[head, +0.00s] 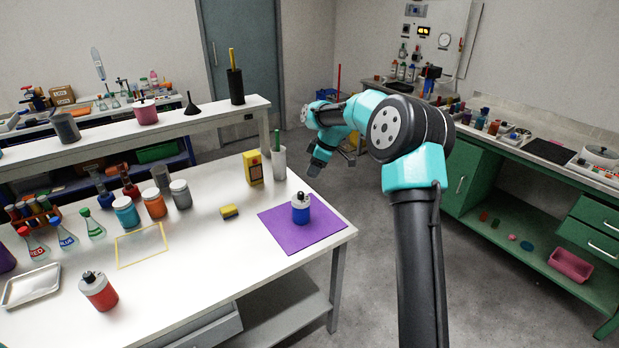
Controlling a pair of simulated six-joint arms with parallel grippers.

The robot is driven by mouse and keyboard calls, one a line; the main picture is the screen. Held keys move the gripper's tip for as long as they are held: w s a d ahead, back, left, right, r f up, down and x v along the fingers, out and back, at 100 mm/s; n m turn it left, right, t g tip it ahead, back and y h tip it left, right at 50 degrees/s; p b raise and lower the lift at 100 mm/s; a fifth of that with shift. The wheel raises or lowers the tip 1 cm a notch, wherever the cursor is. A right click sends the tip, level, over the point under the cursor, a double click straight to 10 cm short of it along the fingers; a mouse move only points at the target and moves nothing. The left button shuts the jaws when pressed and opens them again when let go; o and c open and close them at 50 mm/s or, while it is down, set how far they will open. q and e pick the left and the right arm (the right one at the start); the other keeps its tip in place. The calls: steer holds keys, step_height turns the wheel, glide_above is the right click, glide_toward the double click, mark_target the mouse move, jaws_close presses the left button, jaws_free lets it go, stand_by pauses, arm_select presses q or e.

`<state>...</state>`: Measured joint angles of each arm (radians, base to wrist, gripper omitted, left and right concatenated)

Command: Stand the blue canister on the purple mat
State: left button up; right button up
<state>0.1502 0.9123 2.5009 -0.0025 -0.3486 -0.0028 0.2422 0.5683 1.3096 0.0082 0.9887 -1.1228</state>
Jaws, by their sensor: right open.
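The blue canister (301,214), with a white top and dark cap, stands upright on the purple mat (276,234), inside its edges. The mat lies at the right end of the white table. My right gripper (315,170) is open and empty, beyond the table's far right edge and apart from the canister. It points downward. My left gripper is not in view.
A red canister (98,291) stands at the front left. A yellow sponge (229,212), a yellow box (253,167) and a white cup (279,162) stand near the mat. Bottles and jars (154,203) fill the left. The table's front middle is clear.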

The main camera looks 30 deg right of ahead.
steer(key=shift+s+d+r, duration=0.1)
steer(key=shift+d+r, duration=0.05)
steer(key=shift+r, duration=0.25)
